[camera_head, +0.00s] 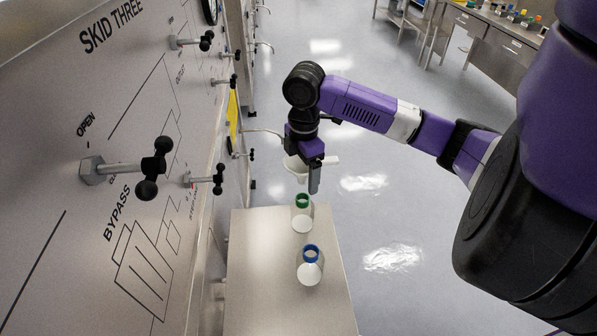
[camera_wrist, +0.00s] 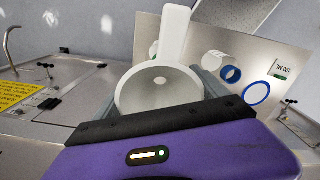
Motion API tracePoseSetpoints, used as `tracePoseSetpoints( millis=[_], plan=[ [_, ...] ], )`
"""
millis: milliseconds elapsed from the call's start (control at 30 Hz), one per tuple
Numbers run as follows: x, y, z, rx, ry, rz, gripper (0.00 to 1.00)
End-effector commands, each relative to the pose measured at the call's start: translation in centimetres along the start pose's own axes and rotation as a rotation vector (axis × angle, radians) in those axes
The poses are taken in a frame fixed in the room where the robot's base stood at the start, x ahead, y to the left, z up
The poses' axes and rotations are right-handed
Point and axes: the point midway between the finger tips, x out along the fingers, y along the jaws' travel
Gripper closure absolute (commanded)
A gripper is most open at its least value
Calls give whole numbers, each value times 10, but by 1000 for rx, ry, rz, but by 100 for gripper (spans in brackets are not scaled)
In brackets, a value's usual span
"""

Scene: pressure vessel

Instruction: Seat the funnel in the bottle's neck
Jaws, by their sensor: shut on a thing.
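My gripper (camera_head: 314,184) points down and is shut on the white funnel (camera_head: 296,168). In the wrist view the funnel (camera_wrist: 160,92) shows its open bowl, with its flat handle rising up the picture. In the head view the funnel hangs beyond and above a clear bottle with a green neck ring (camera_head: 302,213), apart from it. A second clear bottle with a blue neck ring (camera_head: 310,266) stands nearer. Both bottles are upright with white at the bottom. The funnel's spout tip is hard to make out. The wrist view shows a blue neck ring (camera_wrist: 231,74) right of the funnel.
The bottles stand on a narrow metal table (camera_head: 262,290). A panel with valve handles (camera_head: 153,168) rises close on the left. Open floor (camera_head: 390,225) lies to the right. A bench with small coloured items (camera_head: 490,35) is far off.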

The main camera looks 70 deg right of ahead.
Motion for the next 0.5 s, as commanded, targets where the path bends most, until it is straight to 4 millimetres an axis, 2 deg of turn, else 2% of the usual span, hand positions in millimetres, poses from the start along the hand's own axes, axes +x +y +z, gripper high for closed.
tracePoseSetpoints(
  millis=[233, 500],
  plan=[
    [1, 0, 1, 13, 1, -1, 56],
    [19, 0, 1, 12, 1, -1, 56]
  ],
)
